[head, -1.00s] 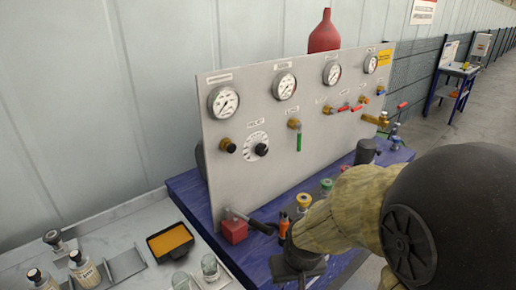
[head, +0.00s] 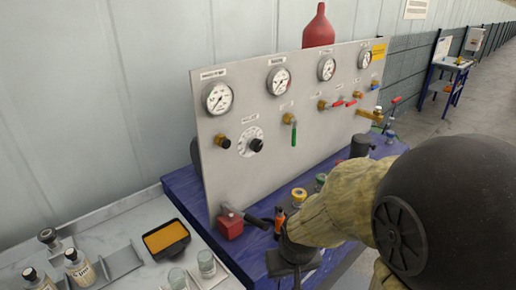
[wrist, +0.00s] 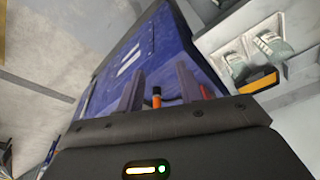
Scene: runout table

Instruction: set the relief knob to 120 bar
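The relief knob is likely the black knob (head: 256,145) on a round white dial (head: 243,150), on the left part of the upright grey panel (head: 270,185). Its scale marks are too small to read. My gripper (head: 293,262) is low in front of the panel, below and right of the knob and well apart from it. In the wrist view my gripper (wrist: 158,85) shows two dark fingers spread apart. An orange-topped item (wrist: 156,97) shows in the gap, not pinched. The knob does not show in the wrist view.
Several gauges (head: 218,97) line the panel's top, with valves and a green lever (head: 294,134) below. A red block (head: 230,224) with a black handle, an orange tool (head: 279,218) and a yellow-topped fitting (head: 299,195) stand on the blue bench (head: 185,185). Bottles (head: 78,268) stand left.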

